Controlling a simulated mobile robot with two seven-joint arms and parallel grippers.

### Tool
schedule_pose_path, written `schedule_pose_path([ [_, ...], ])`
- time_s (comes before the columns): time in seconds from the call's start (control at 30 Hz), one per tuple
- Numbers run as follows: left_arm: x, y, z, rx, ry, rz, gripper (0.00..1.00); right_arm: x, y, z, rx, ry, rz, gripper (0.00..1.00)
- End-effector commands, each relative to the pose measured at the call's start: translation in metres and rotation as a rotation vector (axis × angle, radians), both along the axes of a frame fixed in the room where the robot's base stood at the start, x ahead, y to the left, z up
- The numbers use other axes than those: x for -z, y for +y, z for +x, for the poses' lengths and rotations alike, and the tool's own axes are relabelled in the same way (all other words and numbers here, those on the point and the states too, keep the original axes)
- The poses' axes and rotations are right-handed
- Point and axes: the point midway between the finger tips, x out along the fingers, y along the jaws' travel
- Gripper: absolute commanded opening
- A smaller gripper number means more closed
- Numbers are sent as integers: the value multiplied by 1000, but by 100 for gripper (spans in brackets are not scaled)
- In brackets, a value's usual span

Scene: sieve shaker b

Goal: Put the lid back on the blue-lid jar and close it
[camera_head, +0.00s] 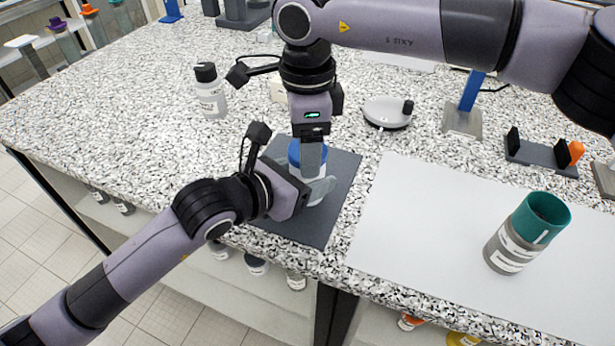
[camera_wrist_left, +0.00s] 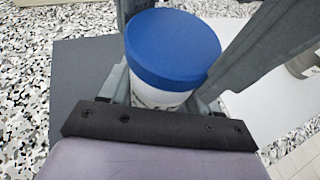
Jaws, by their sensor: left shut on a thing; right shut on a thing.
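The jar (camera_wrist_left: 158,97) has a white body and stands upright on the dark grey mat. Its blue lid (camera_wrist_left: 172,47) is over its mouth; I cannot tell if it is fully seated. The lid also shows in the head view (camera_head: 294,152), partly hidden by my right gripper (camera_head: 311,158), which points straight down and is shut on it. My left gripper (camera_head: 316,187) comes in low from the left and is shut on the jar body. In the head view the grippers hide most of the jar.
The dark mat (camera_head: 338,190) lies near the counter's front edge. A white bottle with a black cap (camera_head: 210,92) stands behind to the left. A balance-like device (camera_head: 387,112) is behind to the right. A teal-topped grey container (camera_head: 510,250) stands on the white sheet (camera_head: 420,215).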

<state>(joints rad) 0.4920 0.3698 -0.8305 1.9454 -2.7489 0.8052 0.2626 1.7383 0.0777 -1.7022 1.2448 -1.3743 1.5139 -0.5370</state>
Motion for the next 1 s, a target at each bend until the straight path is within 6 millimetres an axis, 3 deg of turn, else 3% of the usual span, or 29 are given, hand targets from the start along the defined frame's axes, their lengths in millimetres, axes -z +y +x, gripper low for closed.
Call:
schedule_pose_path([
  [0.27, 0, 0, 0, -1, 0, 1, 0, 0, 0, 0, 8, 0, 0, 27],
  [0.3, 0, 0, 0, -1, 0, 1, 0, 0, 0, 0, 8, 0, 0, 77],
  [0.33, 0, 0, 0, -1, 0, 1, 0, 0, 0, 0, 8, 0, 0, 86],
  [0.37, 0, 0, 0, -1, 0, 1, 0, 0, 0, 0, 8, 0, 0, 89],
  [0.67, 0, 0, 0, -1, 0, 1, 0, -2, 0, 0, 6, 1, 1, 89],
  [1.0, 1, 0, 0, -1, 0, 1, 0, -41, 1, 0, 5, -1, 2, 89],
])
